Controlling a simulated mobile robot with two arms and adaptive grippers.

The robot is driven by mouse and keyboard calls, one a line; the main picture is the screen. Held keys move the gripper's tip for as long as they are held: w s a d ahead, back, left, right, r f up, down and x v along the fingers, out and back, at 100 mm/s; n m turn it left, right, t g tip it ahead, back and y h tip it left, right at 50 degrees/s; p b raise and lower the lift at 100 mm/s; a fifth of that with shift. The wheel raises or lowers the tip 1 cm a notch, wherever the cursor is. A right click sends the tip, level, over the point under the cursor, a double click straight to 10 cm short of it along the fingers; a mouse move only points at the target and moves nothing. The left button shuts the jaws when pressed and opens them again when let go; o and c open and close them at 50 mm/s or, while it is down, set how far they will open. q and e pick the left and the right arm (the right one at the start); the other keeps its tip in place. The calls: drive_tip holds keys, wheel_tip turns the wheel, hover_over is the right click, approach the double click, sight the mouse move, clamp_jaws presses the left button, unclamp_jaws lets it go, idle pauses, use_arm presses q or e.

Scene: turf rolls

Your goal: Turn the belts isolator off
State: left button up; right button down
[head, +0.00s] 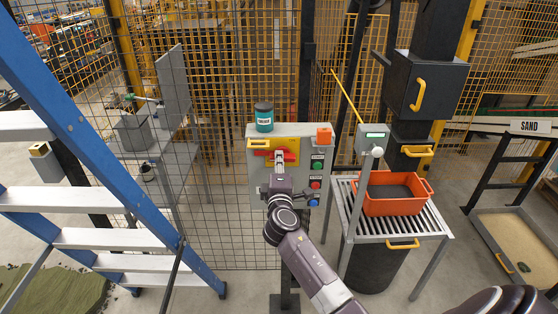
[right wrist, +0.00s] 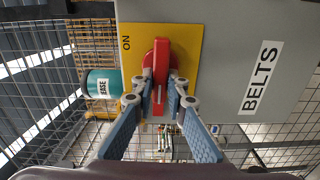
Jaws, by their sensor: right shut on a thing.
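The belts isolator has a red handle (right wrist: 161,62) on a yellow plate (right wrist: 187,40), with ON printed at one corner. The grey panel beside it is labelled BELTS (right wrist: 261,78). In the head view the yellow plate (head: 291,146) is at the top of the grey control box (head: 258,186), and the red handle (head: 259,153) lies about level across it, partly hidden by my gripper. My right gripper (right wrist: 160,95) is shut on the red handle, a finger on each side; it also shows in the head view (head: 279,160). My left gripper is not in view.
Green, red and blue buttons (head: 315,184) are close to my right gripper. A blue ladder (head: 100,150) is at left; an orange tray (head: 371,206) sits on rollers at right.

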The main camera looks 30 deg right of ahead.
drive_tip(key=shift+f, duration=0.15)
idle(0.4)
drive_tip(key=c, duration=1.9)
unclamp_jaws()
drive_tip(key=shift+n, duration=0.3)
drive_tip(key=shift+c, duration=0.2)
drive_tip(key=v, duration=1.2)
